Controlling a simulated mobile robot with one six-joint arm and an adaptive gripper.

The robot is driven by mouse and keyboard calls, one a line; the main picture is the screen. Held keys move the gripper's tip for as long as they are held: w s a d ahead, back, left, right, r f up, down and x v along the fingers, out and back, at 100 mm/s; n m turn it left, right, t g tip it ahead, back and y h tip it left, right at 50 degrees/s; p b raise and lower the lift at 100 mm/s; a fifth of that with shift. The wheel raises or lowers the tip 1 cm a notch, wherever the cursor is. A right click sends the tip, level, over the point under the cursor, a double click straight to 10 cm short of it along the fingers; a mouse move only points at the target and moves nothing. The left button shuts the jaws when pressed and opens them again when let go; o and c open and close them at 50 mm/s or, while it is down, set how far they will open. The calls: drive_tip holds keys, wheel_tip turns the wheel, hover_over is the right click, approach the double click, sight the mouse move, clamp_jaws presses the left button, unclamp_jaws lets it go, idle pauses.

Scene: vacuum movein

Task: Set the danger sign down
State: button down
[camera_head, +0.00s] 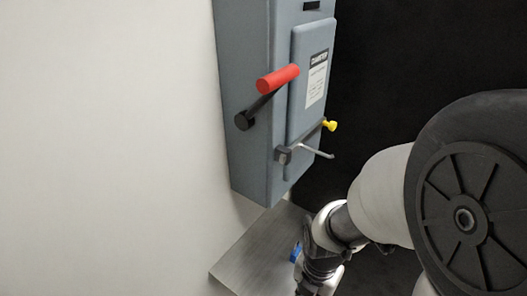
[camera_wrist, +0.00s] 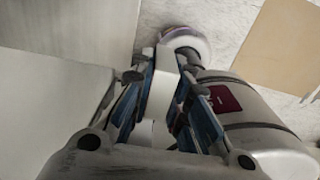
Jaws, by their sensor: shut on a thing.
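My gripper (camera_wrist: 158,100) is shut on a narrow white piece, the danger sign (camera_wrist: 161,85), seen nearly edge-on between the blue finger pads in the wrist view. Its printed face is hidden, and I cannot tell whether its lower end touches anything. In the head view my arm reaches down at the lower right, and a blue finger pad (camera_head: 296,252) shows over a grey slab. The sign cannot be made out there.
A grey cabinet (camera_head: 250,140) on the wall bears a red-ended lever (camera_head: 278,79), a yellow-ended handle (camera_head: 329,125) and a label (camera_head: 317,78). The grey slab (camera_head: 245,262) lies below. A grey cylinder (camera_wrist: 265,140) and a round pale thing (camera_wrist: 187,40) are near my gripper.

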drive_tip(key=w+a, duration=0.2)
drive_tip(key=a, duration=0.1)
drive_tip(key=w+a+f+b, duration=0.1)
drive_tip(key=w+a, duration=0.1)
drive_tip(key=w+a+f, duration=0.1)
drive_tip(key=w+a, duration=0.1)
drive_tip(key=a, duration=0.1)
drive_tip(key=shift+w+a+f, duration=0.25)
drive_tip(key=shift+w+a, duration=0.05)
drive_tip(key=shift+a, duration=0.05)
wheel_tip(320, 180, down, 4)
drive_tip(key=shift+d+f+b, duration=0.1)
drive_tip(key=shift+b, duration=0.65)
drive_tip(key=shift+w+a+f, duration=0.2)
drive_tip(key=shift+f, duration=0.05)
drive_tip(key=shift+f, duration=0.15)
drive_tip(key=c, duration=1.5)
unclamp_jaws()
drive_tip(key=shift+c, duration=0.2)
